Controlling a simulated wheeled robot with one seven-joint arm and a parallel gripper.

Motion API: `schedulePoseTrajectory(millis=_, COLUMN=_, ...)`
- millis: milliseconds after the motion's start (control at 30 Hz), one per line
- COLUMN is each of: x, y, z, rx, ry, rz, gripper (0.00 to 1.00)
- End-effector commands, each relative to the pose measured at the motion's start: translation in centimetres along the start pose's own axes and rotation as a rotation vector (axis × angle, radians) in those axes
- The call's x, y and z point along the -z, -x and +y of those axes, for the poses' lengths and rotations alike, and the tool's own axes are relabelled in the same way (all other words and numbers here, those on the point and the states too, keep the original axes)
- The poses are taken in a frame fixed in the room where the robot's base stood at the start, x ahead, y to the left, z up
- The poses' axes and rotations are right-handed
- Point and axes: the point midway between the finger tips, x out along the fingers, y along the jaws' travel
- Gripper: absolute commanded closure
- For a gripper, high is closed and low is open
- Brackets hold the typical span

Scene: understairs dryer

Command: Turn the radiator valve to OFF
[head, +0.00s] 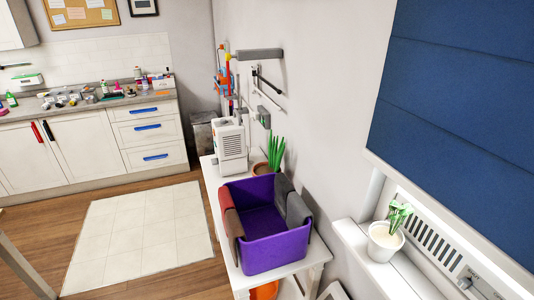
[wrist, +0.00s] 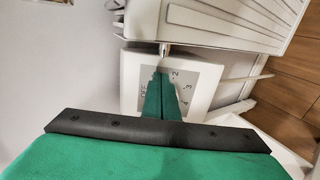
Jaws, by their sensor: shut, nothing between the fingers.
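In the wrist view, the radiator valve's white square plate (wrist: 207,72) has a grey dial face with what looks like OFF at the left and 2, 3 and 4 down the right. A short metal stem (wrist: 165,50) shows at its top edge. My gripper (wrist: 163,80) is shut, its green fingers together and empty, in front of the dial's middle. They hide the dial centre and any pointer, so I cannot tell the setting or whether they touch. I cannot make out the valve or my gripper for certain in the head view.
A white ribbed body (wrist: 240,28) is just above the plate in the wrist view. In the head view, a white side table (head: 222,203) holds a white ribbed unit (head: 232,145), a plant and a purple bin (head: 275,250). Open floor lies left of it.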

Motion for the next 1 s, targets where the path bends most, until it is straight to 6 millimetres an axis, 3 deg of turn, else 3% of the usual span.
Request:
schedulePoseTrajectory(millis=533, x=0.0, y=5.3, z=0.0, rx=0.0, ry=0.0, rz=-0.001, gripper=1.0)
schedulePoseTrajectory(millis=1000, x=-0.1, y=5.8, z=-0.5, rx=0.0, ry=0.001, rz=-0.004, gripper=1.0)
